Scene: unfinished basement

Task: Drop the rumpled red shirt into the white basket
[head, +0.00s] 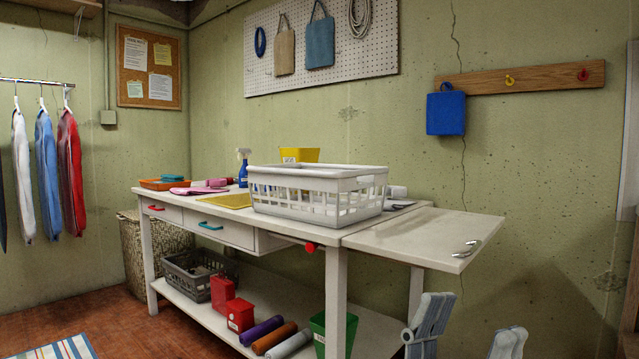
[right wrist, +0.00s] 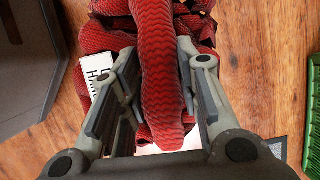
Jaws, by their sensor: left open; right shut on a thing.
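The white basket (head: 318,174) stands upright on the white workbench (head: 415,236), near its right part. It has slotted sides, and its inside is mostly hidden. My left gripper (head: 466,328) is at the bottom right of the head view, fingers apart, empty, in front of the bench and away from the basket. The rumpled red shirt (right wrist: 165,75) shows in the right wrist view with dark wavy stripes. My right gripper (right wrist: 160,85) is shut on a thick fold of it between its two fingers. The right gripper and this shirt are not visible in the head view.
A hinged bench leaf with a metal handle (head: 465,249) juts out right. A yellow bin (head: 300,155) and spray bottle (head: 243,168) stand behind the basket. A white lettered card (right wrist: 97,70), dark grey container (right wrist: 30,75) and green ribbed object (right wrist: 312,125) surround the shirt.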

